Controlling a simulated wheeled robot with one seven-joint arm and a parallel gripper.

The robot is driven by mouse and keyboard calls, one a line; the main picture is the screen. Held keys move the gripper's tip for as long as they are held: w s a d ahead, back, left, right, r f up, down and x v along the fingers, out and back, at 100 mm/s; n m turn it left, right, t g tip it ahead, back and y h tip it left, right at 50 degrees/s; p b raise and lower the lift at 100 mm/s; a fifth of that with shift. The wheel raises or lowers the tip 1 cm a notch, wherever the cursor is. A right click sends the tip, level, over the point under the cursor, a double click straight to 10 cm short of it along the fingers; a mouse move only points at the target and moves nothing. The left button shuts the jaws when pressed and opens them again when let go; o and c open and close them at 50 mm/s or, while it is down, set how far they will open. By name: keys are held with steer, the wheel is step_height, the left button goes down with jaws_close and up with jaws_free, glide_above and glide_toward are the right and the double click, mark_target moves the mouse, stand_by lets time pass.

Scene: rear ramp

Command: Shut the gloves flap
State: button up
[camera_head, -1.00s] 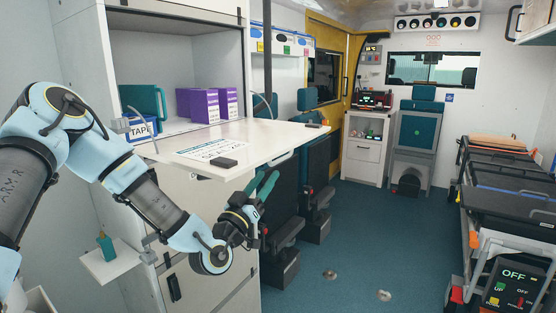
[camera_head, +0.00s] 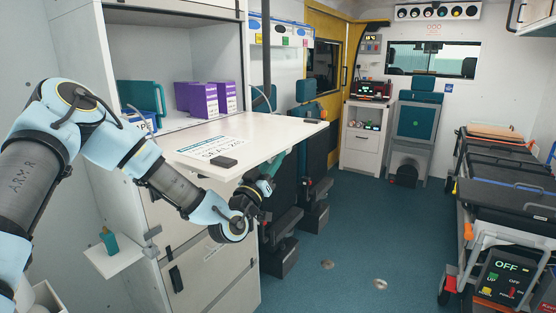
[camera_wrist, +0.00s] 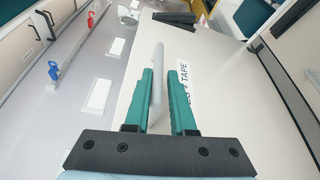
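The open flap (camera_head: 280,137) is a white panel standing out level from the cabinet, with a printed sheet and a dark block on top. I cannot read the word gloves on it. My gripper (camera_head: 270,172) is under its right part, fingers pointing up, partly hidden by the panel. In the wrist view, my gripper's teal fingers (camera_wrist: 164,80) are apart, on both sides of a grey bar handle (camera_wrist: 158,75). The handle lies closer to the left finger; I cannot tell whether they touch. The panel (camera_wrist: 225,75) there bears a label ending in TAPE.
Purple boxes (camera_head: 202,99) and a teal case (camera_head: 146,100) stand in the open compartment behind the flap. Dark seats (camera_head: 312,185) are close beyond my gripper. A stretcher (camera_head: 510,195) is at the right. The blue floor (camera_head: 365,235) between is clear.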

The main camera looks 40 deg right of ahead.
jaws_close()
steer(key=shift+s+d+r, duration=0.1)
steer(key=shift+s+d, duration=0.15)
stand_by(0.5)
steer(key=shift+w, duration=0.1)
